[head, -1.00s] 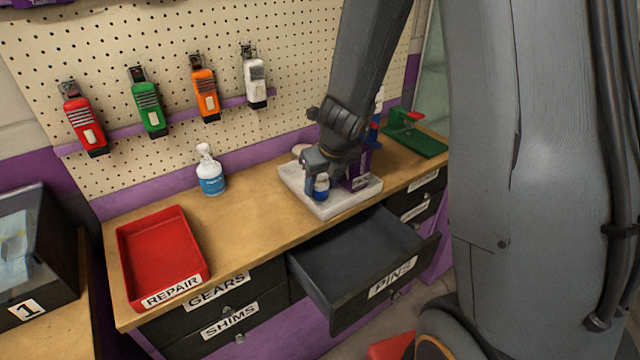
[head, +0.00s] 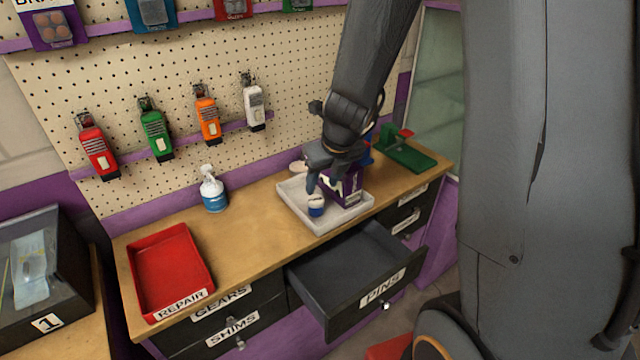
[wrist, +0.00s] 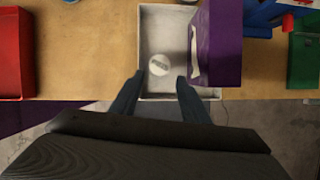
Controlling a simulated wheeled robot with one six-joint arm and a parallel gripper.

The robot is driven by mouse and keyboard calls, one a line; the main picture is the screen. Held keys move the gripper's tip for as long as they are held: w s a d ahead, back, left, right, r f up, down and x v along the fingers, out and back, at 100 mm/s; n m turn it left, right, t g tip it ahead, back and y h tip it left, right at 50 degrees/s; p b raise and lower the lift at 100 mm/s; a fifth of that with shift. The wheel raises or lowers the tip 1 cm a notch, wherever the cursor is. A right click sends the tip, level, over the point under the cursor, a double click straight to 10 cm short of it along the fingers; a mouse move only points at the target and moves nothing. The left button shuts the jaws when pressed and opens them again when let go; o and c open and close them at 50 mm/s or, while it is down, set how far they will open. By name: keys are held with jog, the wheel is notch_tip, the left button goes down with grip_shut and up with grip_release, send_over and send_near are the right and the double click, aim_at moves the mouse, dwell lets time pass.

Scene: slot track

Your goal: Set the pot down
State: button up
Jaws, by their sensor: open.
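The pot (head: 316,206) is small and blue with a white lid. It stands upright in the pale tray (head: 343,221) on the bench. In the wrist view its round white lid (wrist: 159,65) shows from above, between and just beyond my fingertips. My gripper (head: 320,182) is open and empty above the pot. In the wrist view the two fingers of my gripper (wrist: 158,80) are spread apart, with the tray (wrist: 170,22) floor visible between them. A purple box (head: 346,188) stands in the tray to the right of the pot.
The PINS drawer (head: 345,265) is pulled out below the tray. A green fixture (head: 405,153) stands at right. The bench is clear between bottle and tray.

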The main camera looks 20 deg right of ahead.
jog(key=s+r+n, duration=0.1)
jog(key=s+n, duration=0.3)
jog(key=n, duration=0.7)
jog(key=s+r+n+g, duration=0.1)
jog(key=s+n, duration=0.4)
jog(key=n, duration=0.6)
jog(key=s+r+n+g, duration=0.1)
jog(key=s+r+n, duration=0.2)
jog(key=n, duration=0.8)
jog(key=shift+s+a+r+n+h+p, duration=0.2)
jog(key=shift+s+a+n+h+p, duration=0.15)
jog(key=shift+s, duration=0.7)
notch_tip(320, 180, down, 12)
jog(key=g+b, duration=0.1)
jog(key=b, duration=1)
jog(key=shift+w, duration=0.35)
jog(key=shift+f, duration=0.1)
